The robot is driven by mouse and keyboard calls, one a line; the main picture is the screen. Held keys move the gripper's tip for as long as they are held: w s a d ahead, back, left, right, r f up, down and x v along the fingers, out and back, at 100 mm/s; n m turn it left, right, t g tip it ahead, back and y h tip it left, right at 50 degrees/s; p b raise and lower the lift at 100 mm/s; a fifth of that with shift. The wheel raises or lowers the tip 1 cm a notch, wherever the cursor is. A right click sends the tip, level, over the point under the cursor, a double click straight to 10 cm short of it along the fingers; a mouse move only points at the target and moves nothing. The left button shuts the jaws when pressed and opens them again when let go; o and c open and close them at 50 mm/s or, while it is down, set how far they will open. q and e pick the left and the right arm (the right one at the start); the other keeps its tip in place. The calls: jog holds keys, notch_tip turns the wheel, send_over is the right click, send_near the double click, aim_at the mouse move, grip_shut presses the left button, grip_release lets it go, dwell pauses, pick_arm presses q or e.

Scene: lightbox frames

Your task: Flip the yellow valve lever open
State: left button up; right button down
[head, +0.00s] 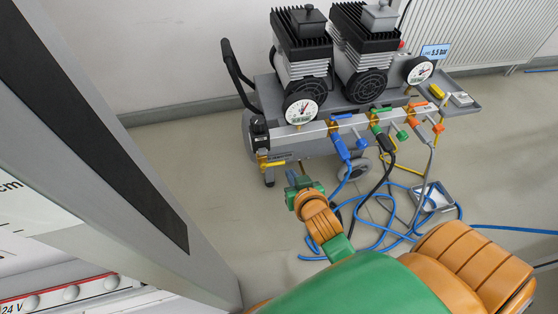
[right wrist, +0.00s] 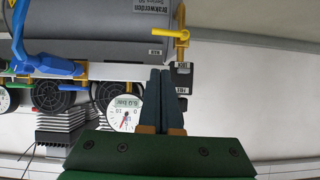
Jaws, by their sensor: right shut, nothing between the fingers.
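The yellow valve lever (head: 272,164) is at the lower left end of the compressor, below a small black box (head: 259,130). In the right wrist view the yellow valve (right wrist: 182,36) is at the top, its narrow part running down toward the black box (right wrist: 181,76). My right gripper (head: 292,176) is in front of the compressor, right of and slightly below the lever in the head view. Its fingers (right wrist: 162,74) are together and empty. They appear apart from the lever, though the depth gap is hard to judge. My left gripper is out of view.
The compressor's grey manifold (head: 352,123) carries blue, green and orange fittings and pressure gauges (head: 301,109). Blue hoses (head: 376,239) lie looped on the floor around a small tray (head: 433,204). A grey panel (head: 100,130) stands at left. Floor is clear left of the compressor.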

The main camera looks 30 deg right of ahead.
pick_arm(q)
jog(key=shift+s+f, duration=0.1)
pick_arm(e)
jog(key=shift+w+d+r, duration=0.1)
jog(key=shift+r, duration=0.2)
jog(key=b, duration=0.5)
send_near(273, 164)
jog(key=w+d+r, duration=0.1)
jog(key=w+d, duration=0.2)
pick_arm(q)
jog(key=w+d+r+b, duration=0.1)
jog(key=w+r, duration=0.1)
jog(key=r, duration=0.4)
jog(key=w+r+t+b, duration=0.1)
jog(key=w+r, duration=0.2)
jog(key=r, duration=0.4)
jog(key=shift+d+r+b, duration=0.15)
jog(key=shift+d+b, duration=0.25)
pick_arm(e)
jog(key=shift+w+d+f, duration=0.1)
jog(key=shift+w+f, duration=0.55)
jog(key=shift+f, duration=0.3)
jog(key=shift+w+d+f, duration=0.1)
jog(key=shift+w+f, duration=0.5)
jog(key=shift+f, duration=0.35)
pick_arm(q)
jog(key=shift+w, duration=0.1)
